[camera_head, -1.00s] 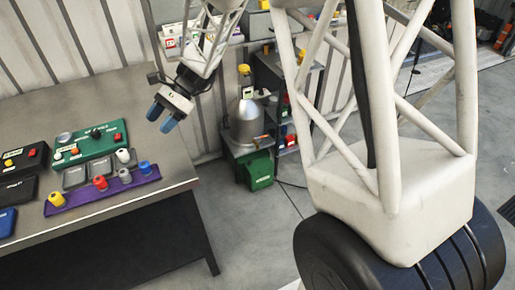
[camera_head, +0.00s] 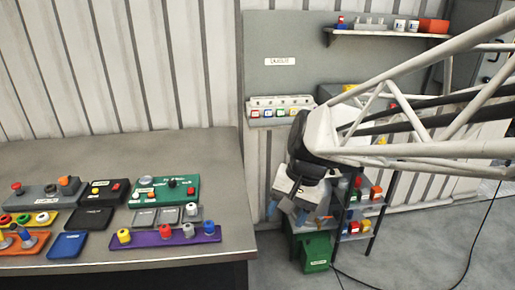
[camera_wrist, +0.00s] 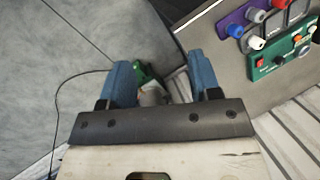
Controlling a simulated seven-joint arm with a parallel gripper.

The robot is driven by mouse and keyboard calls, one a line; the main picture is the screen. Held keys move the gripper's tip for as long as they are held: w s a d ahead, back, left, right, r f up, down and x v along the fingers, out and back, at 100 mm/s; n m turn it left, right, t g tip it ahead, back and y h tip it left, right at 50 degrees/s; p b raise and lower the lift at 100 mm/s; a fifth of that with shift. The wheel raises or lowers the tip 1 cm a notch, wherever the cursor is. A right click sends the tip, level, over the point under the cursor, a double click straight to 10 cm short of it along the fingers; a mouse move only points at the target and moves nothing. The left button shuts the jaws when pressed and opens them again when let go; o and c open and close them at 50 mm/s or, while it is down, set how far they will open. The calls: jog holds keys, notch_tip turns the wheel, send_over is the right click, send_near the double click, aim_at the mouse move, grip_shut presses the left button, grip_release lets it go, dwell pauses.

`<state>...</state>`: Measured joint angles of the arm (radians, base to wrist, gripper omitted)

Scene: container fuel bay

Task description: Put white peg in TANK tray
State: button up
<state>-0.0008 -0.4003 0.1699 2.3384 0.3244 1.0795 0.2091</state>
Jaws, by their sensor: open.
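The white peg (camera_head: 191,209) stands at the right end of a row of small grey trays (camera_head: 145,218) on the bench, between the green panel and the purple strip. It also shows in the wrist view (camera_wrist: 257,43), right of my fingers. Several small flat trays lie on the bench, among them a black one (camera_head: 90,219) and a blue one (camera_head: 68,246). Their labels are too small to read, so I cannot tell which is TANK. My gripper (camera_head: 286,212) is open and empty, off the bench's right edge; its blue fingers (camera_wrist: 160,72) point down in the wrist view.
A purple strip (camera_head: 145,239) holds yellow, red, grey and blue pegs in front of the white peg. A green panel (camera_head: 150,190) with knobs stands behind it. A green bin (camera_head: 315,253) and a shelf rack (camera_head: 362,222) stand right of the bench.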

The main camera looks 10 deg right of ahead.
jog(key=s+d+r+n+t+h, duration=0.1)
jog(key=s+d+n+t+h, duration=0.1)
jog(key=s, duration=0.8)
jog(key=d+n+h, duration=0.1)
jog(key=d+n, duration=0.1)
jog(key=d, duration=0.1)
jog(key=shift+d+t, duration=0.2)
jog(key=shift+t, duration=0.2)
dwell(0.5)
